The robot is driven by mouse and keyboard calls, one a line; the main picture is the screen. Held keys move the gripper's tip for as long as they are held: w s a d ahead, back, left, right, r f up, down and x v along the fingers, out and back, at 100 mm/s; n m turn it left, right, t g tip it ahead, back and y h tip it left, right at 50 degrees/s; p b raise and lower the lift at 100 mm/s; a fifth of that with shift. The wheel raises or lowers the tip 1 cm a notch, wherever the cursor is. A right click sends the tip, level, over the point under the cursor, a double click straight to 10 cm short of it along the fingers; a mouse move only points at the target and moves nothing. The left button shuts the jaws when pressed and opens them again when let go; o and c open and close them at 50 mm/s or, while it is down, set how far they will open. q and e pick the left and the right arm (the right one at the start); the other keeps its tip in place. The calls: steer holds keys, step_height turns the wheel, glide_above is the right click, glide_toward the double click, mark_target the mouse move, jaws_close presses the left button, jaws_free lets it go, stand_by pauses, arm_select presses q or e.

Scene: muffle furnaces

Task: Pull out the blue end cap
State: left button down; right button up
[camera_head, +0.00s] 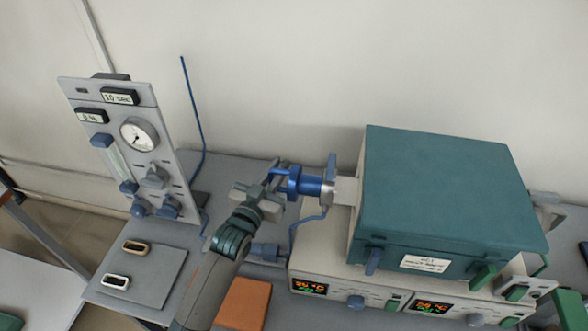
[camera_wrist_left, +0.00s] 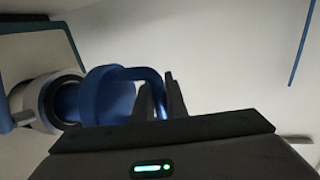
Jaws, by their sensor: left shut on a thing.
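The blue end cap (camera_head: 310,185) sits at the left end of the furnace's tube, against a metal collar (camera_head: 328,190). In the left wrist view the end cap (camera_wrist_left: 105,95) shows with its bent blue handle beside the grey collar (camera_wrist_left: 42,100). My left gripper (camera_head: 277,177) is to the left of the cap, its fingers shut on the cap's handle. The fingers also show in the left wrist view (camera_wrist_left: 160,98), one on each side of the handle. My right gripper is not in view.
The teal furnace (camera_head: 440,190) stands on a white control base with lit displays. A gauge panel (camera_head: 130,145) stands at the left. Two small boats lie on a grey mat (camera_head: 155,275). An orange block (camera_head: 243,303) lies in front. Thin blue tubing (camera_head: 193,105) rises behind.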

arm_select(q)
steer(key=w+a, duration=0.2)
steer(key=a, duration=1.1)
steer(key=shift+w, duration=0.3)
steer(key=shift+a, duration=0.1)
steer(key=c, duration=1.8)
jaws_free()
steer(key=shift+o, duration=0.2)
steer(key=shift+s, duration=0.1)
steer(key=b+v, duration=0.5)
steer(key=v, duration=1.2)
